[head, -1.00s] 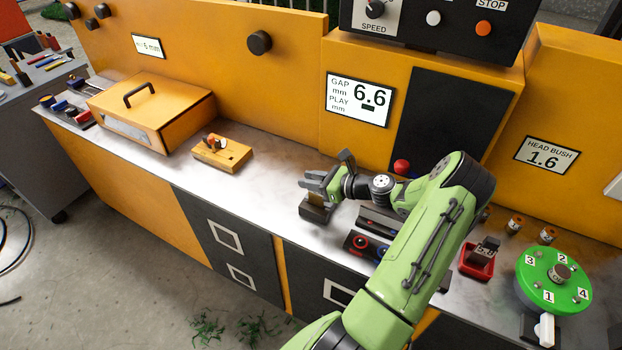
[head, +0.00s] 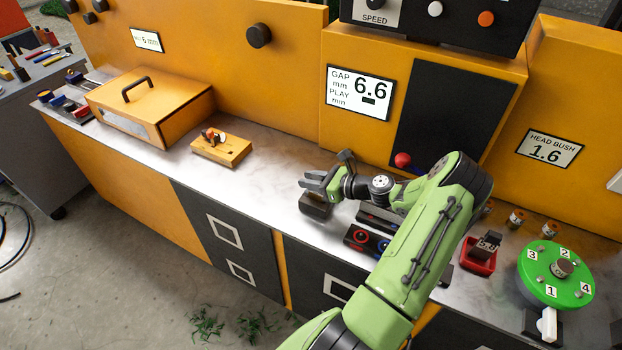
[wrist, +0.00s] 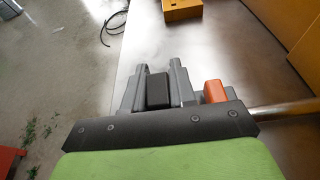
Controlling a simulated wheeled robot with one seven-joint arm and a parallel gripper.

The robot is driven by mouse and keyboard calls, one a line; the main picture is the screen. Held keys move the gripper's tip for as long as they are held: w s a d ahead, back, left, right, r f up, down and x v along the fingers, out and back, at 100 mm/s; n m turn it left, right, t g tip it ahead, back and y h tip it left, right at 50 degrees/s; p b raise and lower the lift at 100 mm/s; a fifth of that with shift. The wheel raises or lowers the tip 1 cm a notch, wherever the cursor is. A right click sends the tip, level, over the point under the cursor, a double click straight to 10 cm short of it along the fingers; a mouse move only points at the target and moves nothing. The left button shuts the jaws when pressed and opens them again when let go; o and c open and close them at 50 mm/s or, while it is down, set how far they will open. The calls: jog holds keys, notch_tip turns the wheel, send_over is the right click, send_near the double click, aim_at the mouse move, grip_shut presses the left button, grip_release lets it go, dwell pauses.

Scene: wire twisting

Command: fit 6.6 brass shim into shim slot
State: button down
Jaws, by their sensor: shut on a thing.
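My gripper (head: 316,184) is low over the steel bench, at the dark block (head: 316,210) that seems to carry the shim slot. In the wrist view my gripper (wrist: 156,63) is shut on a dark piece between its fingers, which I take as the grip of the brass shim (wrist: 158,92). No brass shows now. The slot itself is hidden under the fingers, so I cannot tell how deep the shim sits. The gauge panel (head: 359,93) reads 6.6.
Beside the block lie dark fixtures with red and blue knobs (head: 368,240). A red tray (head: 479,265) with a piece marked 5.0 and a green numbered disc (head: 538,284) stand right. A wooden block (head: 221,151) and yellow box (head: 170,105) stand left, with clear bench between.

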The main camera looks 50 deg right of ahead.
jog(key=shift+f+b, duration=0.4)
jog(key=shift+f, duration=0.4)
jog(key=c, duration=0.8)
grip_release()
jog(key=shift+c, duration=0.2)
jog(key=shift+s+r, duration=0.1)
jog(key=p+v, duration=0.2)
jog(key=v, duration=1.3)
jog(key=shift+s, duration=0.25)
jog(key=shift+d, duration=0.15)
